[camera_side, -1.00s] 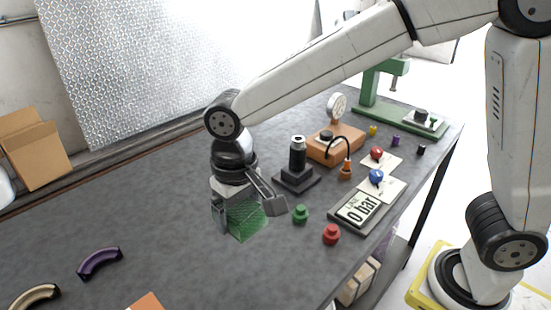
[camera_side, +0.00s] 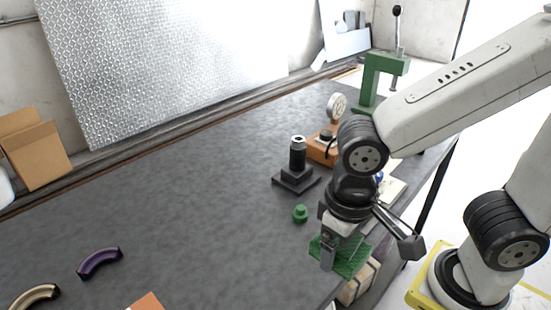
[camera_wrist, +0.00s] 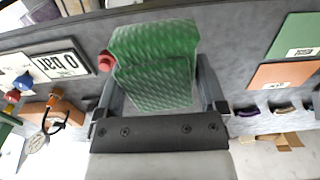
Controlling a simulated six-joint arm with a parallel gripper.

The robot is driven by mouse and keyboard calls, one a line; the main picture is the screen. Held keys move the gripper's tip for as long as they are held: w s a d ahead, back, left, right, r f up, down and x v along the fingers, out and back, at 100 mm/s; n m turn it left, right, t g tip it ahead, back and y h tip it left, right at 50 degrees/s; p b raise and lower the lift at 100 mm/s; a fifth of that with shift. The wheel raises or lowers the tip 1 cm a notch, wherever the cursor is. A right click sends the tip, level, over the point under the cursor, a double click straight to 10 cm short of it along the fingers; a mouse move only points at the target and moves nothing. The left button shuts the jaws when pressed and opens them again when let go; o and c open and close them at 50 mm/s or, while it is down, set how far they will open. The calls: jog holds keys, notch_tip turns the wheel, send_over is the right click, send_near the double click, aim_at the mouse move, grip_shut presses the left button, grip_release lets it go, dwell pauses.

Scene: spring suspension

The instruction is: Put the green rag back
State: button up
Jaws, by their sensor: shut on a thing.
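The green rag (camera_side: 352,262) is a textured green cloth hanging from my gripper (camera_side: 352,240) in the side view, near the front edge of the table. In the wrist view the rag (camera_wrist: 155,62) lies between the two fingers of my gripper (camera_wrist: 155,95), which is shut on it. Whether the rag touches the table is unclear. In the wrist view a green mat (camera_wrist: 297,42) with a white label lies near an orange mat (camera_wrist: 284,75), away from the rag.
A green knob (camera_side: 300,213) stands left of my gripper, and a black post on a base (camera_side: 297,165) behind it. The table's left middle is clear.

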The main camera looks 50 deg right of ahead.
jog(key=w+a+f, duration=0.4)
jog(key=w, duration=0.4)
send_over(259, 280)
jog(key=shift+s+d+f, duration=0.1)
jog(key=shift+s+f, duration=0.05)
jog(key=shift+f, duration=1.2)
jog(key=shift+s+f, duration=0.1)
jog(key=shift+f, duration=1.25)
jog(key=shift+w+f, duration=0.3)
jog(key=shift+f, duration=1.5)
jog(key=shift+f, duration=0.15)
